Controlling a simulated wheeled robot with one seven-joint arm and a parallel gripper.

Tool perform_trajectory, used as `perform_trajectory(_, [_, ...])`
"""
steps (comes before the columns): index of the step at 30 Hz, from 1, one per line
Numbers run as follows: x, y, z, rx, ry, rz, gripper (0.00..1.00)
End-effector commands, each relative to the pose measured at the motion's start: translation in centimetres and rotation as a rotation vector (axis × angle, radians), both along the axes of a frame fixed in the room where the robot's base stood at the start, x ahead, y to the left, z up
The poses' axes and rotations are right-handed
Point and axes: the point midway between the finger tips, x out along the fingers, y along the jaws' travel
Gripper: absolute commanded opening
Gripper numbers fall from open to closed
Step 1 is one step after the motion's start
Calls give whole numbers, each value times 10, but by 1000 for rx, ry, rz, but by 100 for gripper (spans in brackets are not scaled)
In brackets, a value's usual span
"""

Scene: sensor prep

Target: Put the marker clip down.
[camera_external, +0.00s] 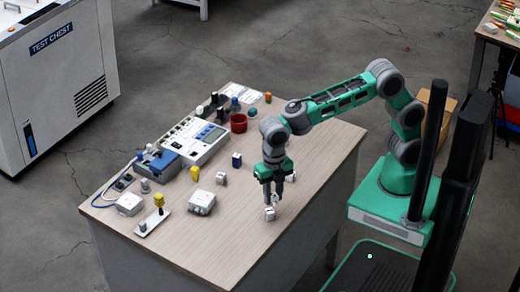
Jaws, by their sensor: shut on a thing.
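My gripper (271,203) points straight down over the right front part of the wooden table. It is shut on a small whitish piece, which I take to be the marker clip (270,214). The clip shows just below the fingertips, at or very near the tabletop; I cannot tell whether it touches. The fingers hide its upper part.
The table (225,250) is bare at its front and right. A red cup (239,123) stands behind.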

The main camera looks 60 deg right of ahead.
Motion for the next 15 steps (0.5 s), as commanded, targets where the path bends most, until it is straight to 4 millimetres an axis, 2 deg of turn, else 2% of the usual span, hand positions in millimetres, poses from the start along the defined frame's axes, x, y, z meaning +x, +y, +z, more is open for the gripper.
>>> perform_trajectory(1, [-15,14,0,0,0,45,0])
perform_trajectory(3, [-31,29,2,0,0,98,0])
perform_trajectory(9, [-67,60,8,0,0,223,0])
perform_trajectory(11, [-74,69,14,2,-1,265,0])
perform_trajectory(15, [-67,75,38,2,-1,370,0])
